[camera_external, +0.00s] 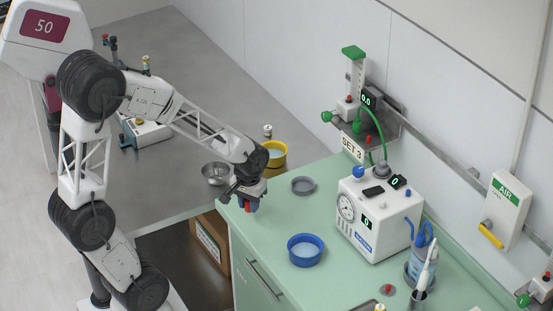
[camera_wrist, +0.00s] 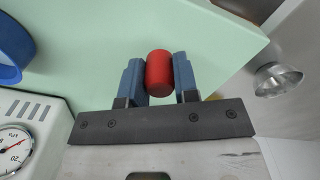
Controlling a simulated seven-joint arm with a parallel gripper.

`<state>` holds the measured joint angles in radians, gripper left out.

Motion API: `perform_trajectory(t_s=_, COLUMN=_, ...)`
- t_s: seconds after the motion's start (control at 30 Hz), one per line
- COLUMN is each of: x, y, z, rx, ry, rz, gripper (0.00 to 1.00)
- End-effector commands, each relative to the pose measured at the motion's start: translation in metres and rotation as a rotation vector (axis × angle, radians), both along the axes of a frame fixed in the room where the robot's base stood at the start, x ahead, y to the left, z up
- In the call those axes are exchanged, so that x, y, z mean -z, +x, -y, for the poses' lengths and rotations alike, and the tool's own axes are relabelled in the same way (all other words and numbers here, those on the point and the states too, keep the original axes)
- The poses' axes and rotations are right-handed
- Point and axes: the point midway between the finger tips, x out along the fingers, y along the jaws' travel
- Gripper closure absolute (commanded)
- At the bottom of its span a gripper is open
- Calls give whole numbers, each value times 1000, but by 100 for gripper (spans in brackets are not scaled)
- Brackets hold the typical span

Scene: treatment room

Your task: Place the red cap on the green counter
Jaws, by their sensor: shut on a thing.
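The red cap (camera_wrist: 159,73) is a small red cylinder held between the two blue fingers of my gripper (camera_wrist: 160,80) in the wrist view. My gripper is shut on it. In the external view my gripper (camera_external: 251,206) points down at the near left corner of the green counter (camera_external: 270,225), and a bit of red shows between the fingers. The pale green counter top (camera_wrist: 100,40) lies behind the cap in the wrist view. I cannot tell whether the cap touches the counter.
A blue dish (camera_external: 305,251) and a grey dish (camera_external: 303,186) stand on the counter near my gripper. A white machine with a gauge (camera_external: 378,215) stands to the right. A metal bowl (camera_external: 215,173) and a yellow container (camera_external: 276,155) sit beyond the counter's left edge.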

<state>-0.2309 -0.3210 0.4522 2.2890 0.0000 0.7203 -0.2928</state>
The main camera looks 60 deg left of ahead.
Motion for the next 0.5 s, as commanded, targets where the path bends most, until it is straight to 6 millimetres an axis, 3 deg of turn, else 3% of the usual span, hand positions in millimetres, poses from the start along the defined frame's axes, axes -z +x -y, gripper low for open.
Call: perform_trajectory(t_s=0.5, x=7, y=65, z=-15, rx=0, ry=0, rz=-2, gripper=94)
